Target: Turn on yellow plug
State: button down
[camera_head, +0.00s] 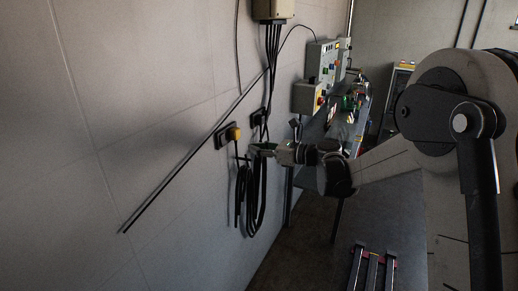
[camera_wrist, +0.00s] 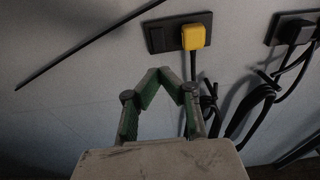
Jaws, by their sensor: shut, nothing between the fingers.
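The yellow plug (camera_wrist: 194,37) sits in the right half of a black wall socket plate (camera_wrist: 158,39), with a dark cable hanging down from it. The left half of the plate is bare of any plug; a switch there is too dark to make out. In the head view the yellow plug (camera_head: 234,133) is on the wall, left of my gripper (camera_head: 256,149). In the wrist view my gripper (camera_wrist: 160,74) has its green-lined fingers together at the tips, empty. The tips appear below the plate and apart from it.
A second socket with a black plug (camera_wrist: 292,31) is to the right. Looped black cables (camera_head: 253,195) hang on the wall close to my gripper. A thin dark rod (camera_head: 180,175) slants along the wall. A bench with control boxes (camera_head: 308,97) stands farther back.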

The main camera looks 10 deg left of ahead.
aim_at(225, 144)
jog(key=x, duration=1)
jog(key=shift+p, duration=0.35)
jog(key=shift+a+f+b, duration=0.15)
jog(key=shift+a+b, duration=0.05)
jog(key=shift+b, duration=0.3)
jog(key=f+b+v, duration=0.1)
jog(key=f+v, duration=0.2)
jog(key=v, duration=1)
jog(key=shift+d, duration=0.55)
jog(key=shift+s+f, duration=0.1)
